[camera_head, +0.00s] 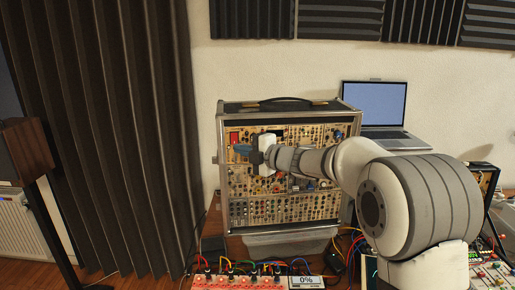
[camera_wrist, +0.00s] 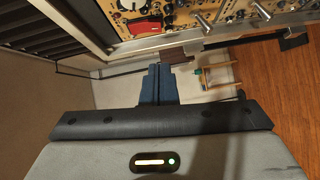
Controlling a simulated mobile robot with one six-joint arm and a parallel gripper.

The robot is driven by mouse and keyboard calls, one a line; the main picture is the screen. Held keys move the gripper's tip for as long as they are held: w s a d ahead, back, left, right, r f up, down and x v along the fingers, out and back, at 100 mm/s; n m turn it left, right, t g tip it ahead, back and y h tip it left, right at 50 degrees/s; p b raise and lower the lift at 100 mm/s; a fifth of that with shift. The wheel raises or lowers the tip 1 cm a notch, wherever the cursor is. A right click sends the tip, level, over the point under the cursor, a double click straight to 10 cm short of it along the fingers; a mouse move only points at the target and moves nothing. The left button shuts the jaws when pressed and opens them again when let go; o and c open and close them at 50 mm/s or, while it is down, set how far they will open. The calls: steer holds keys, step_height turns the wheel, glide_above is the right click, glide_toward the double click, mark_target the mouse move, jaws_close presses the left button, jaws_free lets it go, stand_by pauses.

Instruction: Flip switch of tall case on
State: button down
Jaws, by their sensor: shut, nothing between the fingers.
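The tall case (camera_head: 222,195) stands upright at the centre of the head view, its front a tan panel full of knobs and jacks. Part of that panel (camera_wrist: 185,12) and the case's metal edge (camera_wrist: 85,22) show at the top of the wrist view. My gripper (camera_head: 240,149) is in front of the panel's upper left, its blue fingers pointing left. A red part (camera_head: 235,136) shows on the panel just above the fingers; whether they touch is unclear. In the wrist view the fingers (camera_wrist: 157,70) are together and empty. The switch's position cannot be made out.
The case rests on a clear plastic box (camera_head: 285,244). A laptop (camera_head: 380,105) stands behind on the right. A red-and-white strip with coloured cables (camera_head: 235,283) and a display reading 0% (camera_head: 306,282) are in front. Dark curtains (camera_head: 110,130) hang at left.

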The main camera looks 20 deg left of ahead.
mark_target(231, 143)
steer(key=w, duration=0.1)
steer(key=w+a+p, duration=0.1)
steer(key=w, duration=0.1)
steer(key=shift+w+a+f, duration=0.25)
steer(key=shift+w+a, duration=0.15)
steer(key=shift+f, duration=0.1)
